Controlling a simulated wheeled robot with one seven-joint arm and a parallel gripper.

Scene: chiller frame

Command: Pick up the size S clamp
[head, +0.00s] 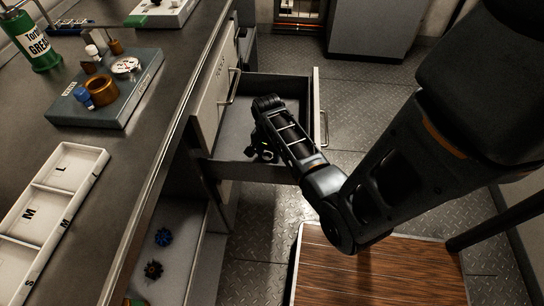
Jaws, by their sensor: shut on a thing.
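My gripper (262,154) is low inside the open drawer (237,103), by its near side. It is small and dark here, and its fingertips are largely hidden. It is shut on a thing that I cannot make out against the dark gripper. I cannot pick out a size S clamp for certain. A white tray (75,176) on the bench at the left has compartments marked L, M and S. The parts of its compartments in view look empty.
The drawer front (317,105) with its handle stands out to the right. A blue knob-like part (163,237) and a dark one (153,269) lie on a lower shelf. A grey fixture block (111,108) and a green grease can (33,40) stand on the bench. A wooden-topped surface (370,275) is below my arm.

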